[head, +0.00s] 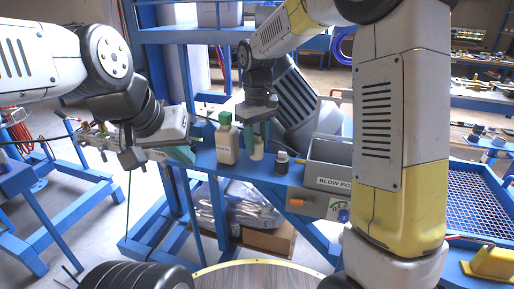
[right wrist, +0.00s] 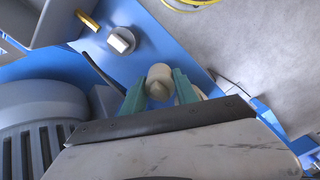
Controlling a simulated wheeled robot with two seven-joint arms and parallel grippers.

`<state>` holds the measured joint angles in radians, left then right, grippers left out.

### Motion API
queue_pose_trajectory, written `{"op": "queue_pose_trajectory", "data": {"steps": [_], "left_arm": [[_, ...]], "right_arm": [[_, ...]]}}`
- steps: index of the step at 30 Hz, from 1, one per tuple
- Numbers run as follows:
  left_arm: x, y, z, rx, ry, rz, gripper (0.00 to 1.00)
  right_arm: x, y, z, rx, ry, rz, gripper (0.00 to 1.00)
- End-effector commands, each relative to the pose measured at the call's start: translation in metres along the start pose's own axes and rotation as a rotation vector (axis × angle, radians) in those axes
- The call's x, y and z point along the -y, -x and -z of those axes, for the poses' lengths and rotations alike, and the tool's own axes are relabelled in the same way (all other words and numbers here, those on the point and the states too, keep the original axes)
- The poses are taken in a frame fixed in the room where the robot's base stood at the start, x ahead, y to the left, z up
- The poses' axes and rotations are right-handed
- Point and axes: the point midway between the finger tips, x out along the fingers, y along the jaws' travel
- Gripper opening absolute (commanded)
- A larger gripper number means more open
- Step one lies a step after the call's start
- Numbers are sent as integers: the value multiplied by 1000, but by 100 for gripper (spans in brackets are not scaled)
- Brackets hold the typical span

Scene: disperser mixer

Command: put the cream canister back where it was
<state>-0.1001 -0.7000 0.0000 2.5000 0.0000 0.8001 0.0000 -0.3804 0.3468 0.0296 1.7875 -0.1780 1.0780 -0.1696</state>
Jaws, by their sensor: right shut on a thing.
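The cream canister (head: 257,150) is a small pale cylinder at the blue bench. My right gripper (head: 257,136) is shut on it from above. In the right wrist view the canister (right wrist: 159,82) shows its pale rounded top between the teal fingers (right wrist: 160,92). I cannot tell whether its base touches the bench. My left gripper (head: 181,153) is at the bench's left end, left of a cream bottle with a green cap and apart from the canister. Its teal fingertips are seen edge-on, so its opening is unclear.
The cream bottle (head: 226,142) stands upright just left of the canister. A large grey ribbed machine (head: 295,100) is behind. The blue bench top (head: 262,174) is narrow.

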Motion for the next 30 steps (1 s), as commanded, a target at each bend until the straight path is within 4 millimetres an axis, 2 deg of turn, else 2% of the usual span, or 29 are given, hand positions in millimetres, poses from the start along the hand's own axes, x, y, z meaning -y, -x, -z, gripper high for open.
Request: {"op": "queue_pose_trajectory", "data": {"steps": [8,19,20,22,30], "left_arm": [[0,0,0,0,0,0,0],[0,0,0,0,0,0,0],[0,0,0,0,0,0,0],[0,0,0,0,0,0,0],[0,0,0,0,0,0,0]], "right_arm": [[0,-33,-1,2,0,0,0],[0,-37,-1,1,0,0,0],[0,-37,0,0,0,0,41],[0,-36,0,0,0,0,55],[0,-36,0,0,0,0,57]]}}
